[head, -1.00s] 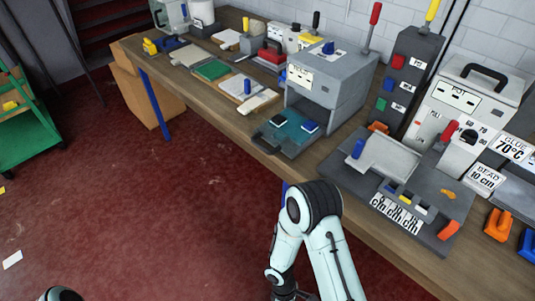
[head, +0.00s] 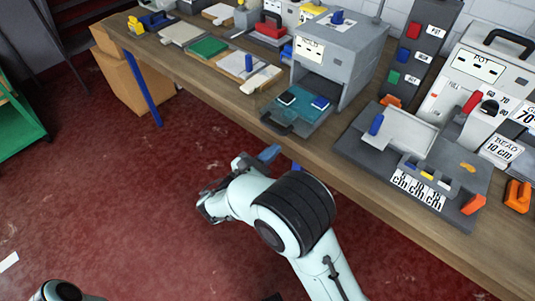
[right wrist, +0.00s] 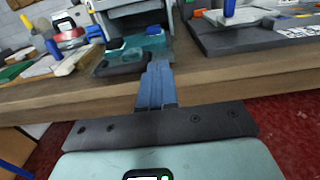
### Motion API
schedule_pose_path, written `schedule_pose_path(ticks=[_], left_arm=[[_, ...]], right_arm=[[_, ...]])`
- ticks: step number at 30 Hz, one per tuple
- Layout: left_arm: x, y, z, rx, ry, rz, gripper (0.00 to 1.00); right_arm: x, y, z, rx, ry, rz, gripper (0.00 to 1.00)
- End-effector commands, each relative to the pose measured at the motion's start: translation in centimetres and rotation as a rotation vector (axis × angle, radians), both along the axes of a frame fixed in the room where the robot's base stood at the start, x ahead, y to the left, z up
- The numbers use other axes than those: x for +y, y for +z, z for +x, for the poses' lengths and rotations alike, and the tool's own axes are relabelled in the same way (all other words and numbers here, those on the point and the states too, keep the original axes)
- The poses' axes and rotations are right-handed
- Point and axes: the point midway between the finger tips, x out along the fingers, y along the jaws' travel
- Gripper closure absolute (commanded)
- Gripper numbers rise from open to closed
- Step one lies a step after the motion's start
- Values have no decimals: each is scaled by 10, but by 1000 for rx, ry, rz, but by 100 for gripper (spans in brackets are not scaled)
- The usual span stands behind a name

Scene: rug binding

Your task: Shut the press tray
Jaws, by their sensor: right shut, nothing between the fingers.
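The press (head: 338,50) is a grey box with an open front on the workbench. Its teal press tray (head: 307,115) sticks out of the front toward the bench edge, with a dark handle (head: 277,124) on its near end. Two small blocks, one white-topped and one blue, sit on the tray. The tray also shows in the right wrist view (right wrist: 155,43), with its handle (right wrist: 121,64) just beyond my fingertips. My right gripper (head: 270,152) is shut and empty, in front of the bench edge and apart from the handle. My left gripper is out of view.
Right of the press stand a grey fixture (head: 350,148) with a blue knob and a tall dark button post (head: 420,45). Left are a board with a blue peg (head: 248,63) and a green pad (head: 208,47). The floor before the bench is clear.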

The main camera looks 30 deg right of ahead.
Motion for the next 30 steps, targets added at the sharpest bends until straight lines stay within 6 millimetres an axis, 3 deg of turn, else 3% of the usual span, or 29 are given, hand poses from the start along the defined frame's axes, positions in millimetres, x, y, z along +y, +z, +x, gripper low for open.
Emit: schedule_pose_path(ticks=[6,13,19,30], left_arm=[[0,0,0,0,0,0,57],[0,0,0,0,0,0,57],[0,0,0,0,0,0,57],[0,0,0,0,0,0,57]], right_arm=[[-47,0,18,1,-6,0,100],[-80,0,32,2,-4,1,100],[-91,-1,37,1,-1,3,100],[-92,-1,38,1,-1,3,100]])
